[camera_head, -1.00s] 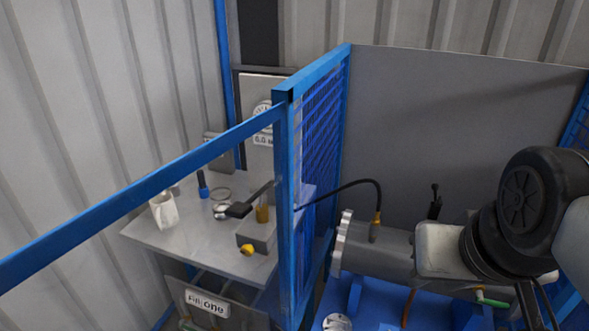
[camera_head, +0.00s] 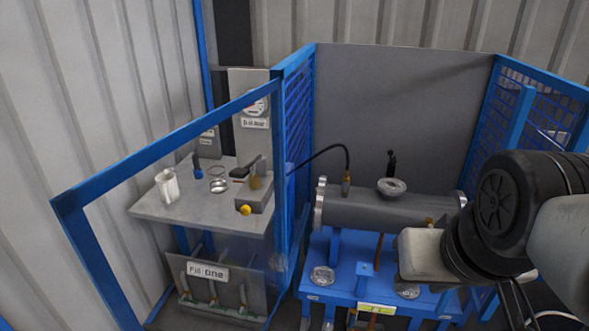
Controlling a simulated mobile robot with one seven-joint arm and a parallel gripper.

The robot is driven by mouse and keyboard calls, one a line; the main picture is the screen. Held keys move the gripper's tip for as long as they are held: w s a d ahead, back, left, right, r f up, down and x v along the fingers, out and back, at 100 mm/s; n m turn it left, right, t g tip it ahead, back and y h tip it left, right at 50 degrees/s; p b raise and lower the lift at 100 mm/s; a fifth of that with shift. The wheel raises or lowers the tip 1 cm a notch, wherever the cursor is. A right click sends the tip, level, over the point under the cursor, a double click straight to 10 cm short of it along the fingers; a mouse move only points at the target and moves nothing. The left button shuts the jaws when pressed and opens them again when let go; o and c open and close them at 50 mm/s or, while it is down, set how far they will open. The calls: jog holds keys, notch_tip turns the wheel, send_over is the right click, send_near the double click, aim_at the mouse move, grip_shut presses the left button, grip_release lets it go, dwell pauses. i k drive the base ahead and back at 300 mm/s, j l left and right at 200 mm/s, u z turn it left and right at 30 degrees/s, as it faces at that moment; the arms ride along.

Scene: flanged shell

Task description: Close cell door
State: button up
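The cell door appears to be the blue-framed panel (camera_head: 160,126) at the left, with a clear or open middle through which a bench shows. It meets a blue post (camera_head: 280,170) of the cell fence and stands out at an angle toward the left front. My arm comes in from the right, with a black joint and a pale block-shaped part in front of the grey cylinder. I cannot make out my gripper's fingers, and nothing of mine touches the door.
A grey flanged shell (camera_head: 375,209) lies on a blue stand (camera_head: 345,262) inside the cell. A blue mesh fence (camera_head: 545,110) stands at the right, a grey panel (camera_head: 400,120) behind. A bench (camera_head: 205,217) with a white mug (camera_head: 167,186) stands behind the door.

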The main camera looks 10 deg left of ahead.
aim_at(68, 207)
jog(key=k+j+z, duration=0.15)
jog(key=k+j, duration=0.15)
jog(key=k, duration=0.15)
jog(key=k+j+z, duration=0.15)
jog(key=k, duration=0.3)
jog(key=k+j+z, duration=0.1)
jog(key=j, duration=0.3)
jog(key=k+j, duration=0.15)
jog(key=j, duration=0.2)
jog(key=k+j+z, duration=0.15)
jog(key=j, duration=0.25)
jog(key=j+z, duration=0.15)
jog(key=j, duration=1)
jog(key=i, duration=0.4)
